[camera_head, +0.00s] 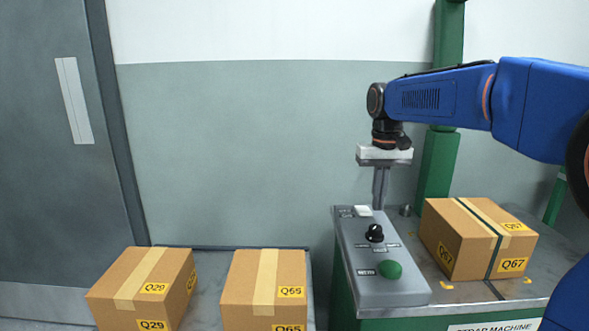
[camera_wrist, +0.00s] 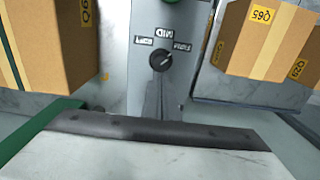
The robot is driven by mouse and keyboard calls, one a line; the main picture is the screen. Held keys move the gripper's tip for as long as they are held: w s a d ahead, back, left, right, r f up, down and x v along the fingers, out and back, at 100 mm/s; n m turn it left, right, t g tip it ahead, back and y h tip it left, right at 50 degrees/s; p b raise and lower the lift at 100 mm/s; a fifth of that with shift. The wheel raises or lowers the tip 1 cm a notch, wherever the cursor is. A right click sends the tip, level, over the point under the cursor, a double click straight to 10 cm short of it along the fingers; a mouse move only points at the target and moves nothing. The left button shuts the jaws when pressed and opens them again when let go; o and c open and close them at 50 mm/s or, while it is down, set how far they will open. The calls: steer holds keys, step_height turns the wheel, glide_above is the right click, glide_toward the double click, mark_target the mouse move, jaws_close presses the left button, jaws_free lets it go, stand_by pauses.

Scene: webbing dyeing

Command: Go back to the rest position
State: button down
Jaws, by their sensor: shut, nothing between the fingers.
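My gripper (camera_head: 379,204) points straight down over the far end of the grey control panel (camera_head: 352,264), close to the white switch (camera_head: 362,211) and behind the black knob (camera_head: 375,233). Its narrow fingers are together and hold nothing. I cannot tell whether the tips touch the panel. My blue arm reaches in from the right. The wrist view shows the black knob (camera_wrist: 161,60) and its printed labels upside down; the fingertips are not clear there.
A strapped box Q67 (camera_head: 462,252) stands on the machine right of the panel, near my gripper. A green post (camera_head: 438,165) rises behind. Boxes Q29 (camera_head: 128,290) and Q65 (camera_head: 240,285) stand at the left. The space above them is free.

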steer(key=shift+s, duration=0.5)
steer(key=s+d+f+t, duration=0.1)
steer(key=s, duration=0.4)
steer(key=s+d+f, duration=0.1)
steer(key=s+d, duration=0.1)
steer(key=s, duration=0.4)
steer(key=s+d+f+t, duration=0.1)
steer(key=s+d+f, duration=0.1)
steer(key=s, duration=0.4)
steer(key=shift+s+t, duration=0.2)
steer(key=shift+t, duration=0.1)
steer(key=s+d+f+t, duration=0.2)
steer(key=s+f, duration=0.8)
steer(key=s, duration=0.3)
steer(key=shift+s, duration=0.1)
